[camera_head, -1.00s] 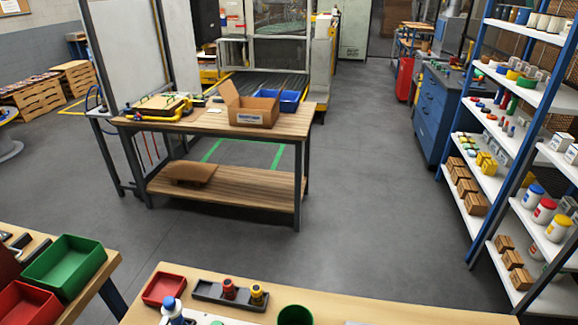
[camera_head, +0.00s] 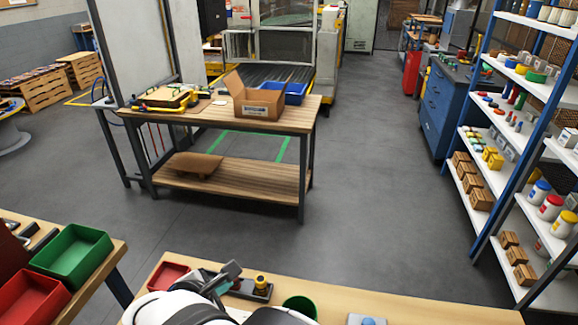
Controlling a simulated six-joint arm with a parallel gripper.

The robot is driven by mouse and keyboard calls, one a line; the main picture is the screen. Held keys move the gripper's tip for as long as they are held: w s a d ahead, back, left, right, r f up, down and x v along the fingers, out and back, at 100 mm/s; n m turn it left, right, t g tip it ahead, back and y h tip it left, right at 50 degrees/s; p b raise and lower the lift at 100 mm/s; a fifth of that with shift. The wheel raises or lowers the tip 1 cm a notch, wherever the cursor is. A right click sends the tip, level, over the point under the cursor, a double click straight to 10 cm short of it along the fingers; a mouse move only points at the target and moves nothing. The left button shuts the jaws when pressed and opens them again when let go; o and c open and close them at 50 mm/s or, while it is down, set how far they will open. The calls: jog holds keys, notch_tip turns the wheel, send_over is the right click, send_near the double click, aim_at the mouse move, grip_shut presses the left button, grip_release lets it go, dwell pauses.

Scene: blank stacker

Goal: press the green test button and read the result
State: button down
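I cannot make out a green test button or any result display in this view. My arm reaches in from the bottom edge over the near bench (camera_head: 440,304). Grey parts at its end, which look like my gripper (camera_head: 228,274), are over the dark tray (camera_head: 262,294). Whether its fingers are open or shut cannot be told. A yellow-and-black piece (camera_head: 261,283) stands in the tray. A green round container (camera_head: 300,306) is right of the tray, partly cut off by the frame.
A red bin (camera_head: 168,275) sits at the bench's back left. A blue-topped object (camera_head: 368,321) shows at the bottom edge. Green (camera_head: 72,254) and red (camera_head: 32,298) bins stand on the left bench. Beyond are a wooden worktable (camera_head: 200,116), stocked shelves (camera_head: 520,140) and open floor.

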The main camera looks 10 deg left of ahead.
jog(key=a, duration=0.1)
jog(key=a+n, duration=0.1)
jog(key=s+a+f+n+y, duration=0.1)
jog(key=shift+s+a, duration=0.1)
jog(key=shift+a, duration=0.05)
jog(key=shift+f, duration=4.4)
jog(key=shift+f, duration=0.1)
jog(key=shift+f, duration=0.3)
jog(key=shift+f, duration=0.45)
jog(key=shift+r, duration=0.9)
